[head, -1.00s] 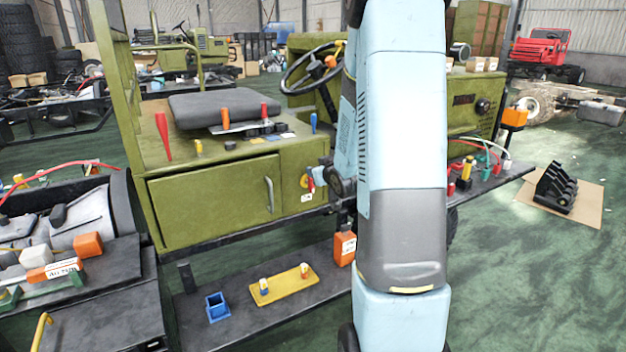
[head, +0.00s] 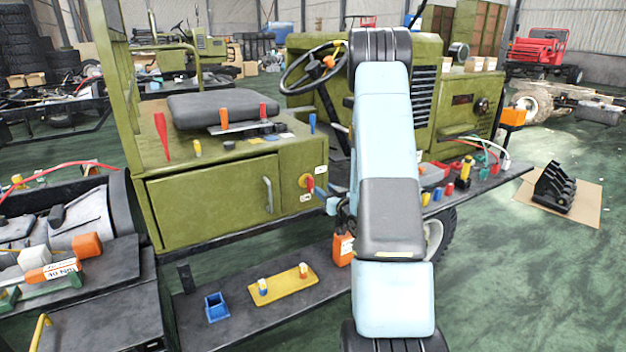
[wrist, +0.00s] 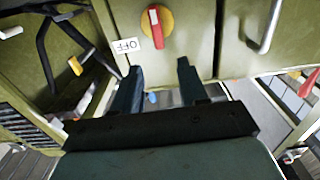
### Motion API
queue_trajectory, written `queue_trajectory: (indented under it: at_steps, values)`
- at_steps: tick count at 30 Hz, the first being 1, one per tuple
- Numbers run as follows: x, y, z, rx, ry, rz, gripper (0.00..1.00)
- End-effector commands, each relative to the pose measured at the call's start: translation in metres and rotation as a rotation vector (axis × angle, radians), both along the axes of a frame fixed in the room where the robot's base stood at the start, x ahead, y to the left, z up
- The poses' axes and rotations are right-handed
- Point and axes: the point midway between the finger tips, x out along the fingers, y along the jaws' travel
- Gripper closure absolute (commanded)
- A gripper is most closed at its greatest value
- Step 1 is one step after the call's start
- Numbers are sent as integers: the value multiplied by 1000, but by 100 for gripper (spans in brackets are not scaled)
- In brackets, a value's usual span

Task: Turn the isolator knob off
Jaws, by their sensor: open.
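The isolator knob (head: 310,184) is a red handle on a yellow round plate (head: 303,180), on the green cabinet front right of the door. In the wrist view the red knob (wrist: 154,29) sits on its yellow plate (wrist: 168,22), with a white OFF label (wrist: 125,44) beside it, which appears upside down. My gripper (wrist: 158,68) is open and empty, its two dark fingers apart. The knob lies beyond the fingertips, not between them. In the head view my gripper is mostly hidden behind my arm, close to the right of the knob.
The cabinet door handle (head: 268,195) stands out left of the knob. A lower shelf (head: 235,334) holds a yellow tray (head: 284,287), a blue box (head: 216,307) and an orange container (head: 343,249). The steering wheel (head: 313,67) is above, behind my arm.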

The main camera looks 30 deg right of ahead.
Motion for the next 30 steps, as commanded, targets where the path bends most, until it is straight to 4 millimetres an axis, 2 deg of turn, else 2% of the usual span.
queue_trajectory:
  at_steps: [9,15,21,30]
  values:
    - [57,2,0,-2,-1,1,57]
    - [87,3,0,-1,0,1,57]
    - [103,4,0,-1,0,1,57]
    - [107,4,0,-1,0,1,57]
